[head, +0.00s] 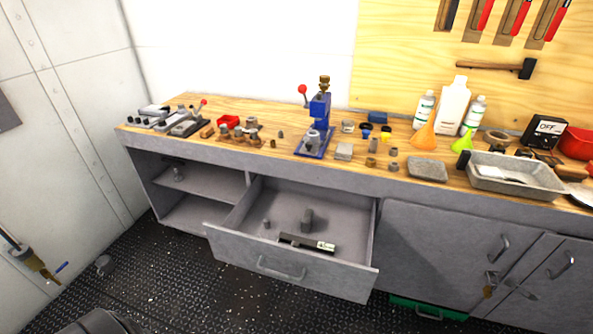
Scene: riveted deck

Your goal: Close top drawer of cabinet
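The grey cabinet (420,235) runs under a wooden workbench. Its top drawer (235,252) is pulled well out toward me, in the middle of the head view. The drawer front has a bar handle (281,268) low in its middle. Inside lie a dark flat bar with a white label (308,243), a dark block (307,219) and a small grey piece (266,224). Neither of my grippers is in view, so nothing of mine is seen touching the drawer.
Open shelves (200,185) are left of the drawer; closed doors with handles (498,248) are on the right. A green box (428,308) sits low under the cabinet. The benchtop (220,110) holds many tools.

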